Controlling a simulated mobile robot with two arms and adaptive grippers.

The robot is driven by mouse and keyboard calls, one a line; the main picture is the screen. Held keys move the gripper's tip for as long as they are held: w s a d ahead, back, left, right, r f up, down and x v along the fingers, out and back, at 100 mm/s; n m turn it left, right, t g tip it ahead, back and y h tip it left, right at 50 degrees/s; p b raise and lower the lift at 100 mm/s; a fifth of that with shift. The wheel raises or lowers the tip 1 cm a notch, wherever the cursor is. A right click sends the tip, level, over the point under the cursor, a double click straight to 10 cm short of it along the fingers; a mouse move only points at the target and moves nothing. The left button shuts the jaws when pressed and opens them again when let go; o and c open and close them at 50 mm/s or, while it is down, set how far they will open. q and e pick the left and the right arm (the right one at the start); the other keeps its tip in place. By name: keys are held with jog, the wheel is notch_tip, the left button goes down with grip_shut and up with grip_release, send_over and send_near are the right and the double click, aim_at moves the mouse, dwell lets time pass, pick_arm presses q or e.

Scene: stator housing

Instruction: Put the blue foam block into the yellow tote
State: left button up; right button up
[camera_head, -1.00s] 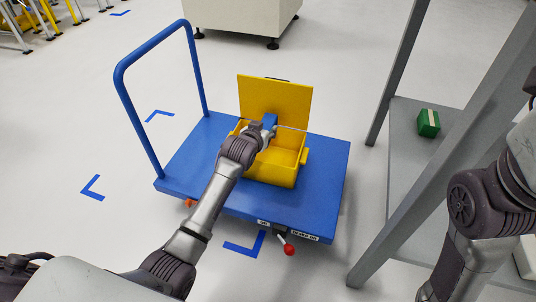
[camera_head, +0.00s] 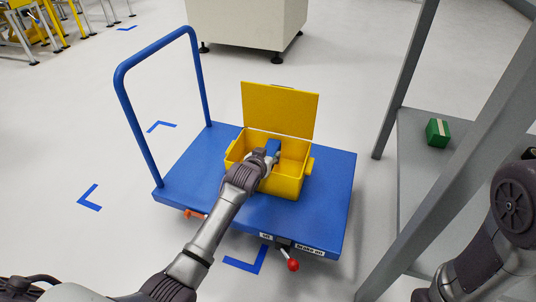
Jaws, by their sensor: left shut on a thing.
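The yellow tote (camera_head: 286,187) stands on a blue platform cart, with its lid (camera_head: 281,110) raised at the back. My left gripper (camera_head: 269,156) is over the tote's opening and is shut on the blue foam block (camera_head: 272,147). The block's lower part is hidden by the gripper, so I cannot tell whether it touches the tote's floor. My right arm shows at the right edge, but its gripper is out of view.
The cart (camera_head: 325,205) has a blue push handle (camera_head: 122,95) on the left and a red-knobbed brake lever (camera_head: 293,265) in front. A grey shelf (camera_head: 421,185) on the right holds a green block (camera_head: 437,132). A pale cabinet (camera_head: 247,27) stands behind.

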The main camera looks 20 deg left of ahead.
pick_arm(q)
jog(key=shift+f, duration=0.35)
jog(key=o, duration=0.9)
jog(key=shift+s+f, duration=0.1)
jog(key=shift+f, duration=0.05)
jog(key=shift+o, duration=0.2)
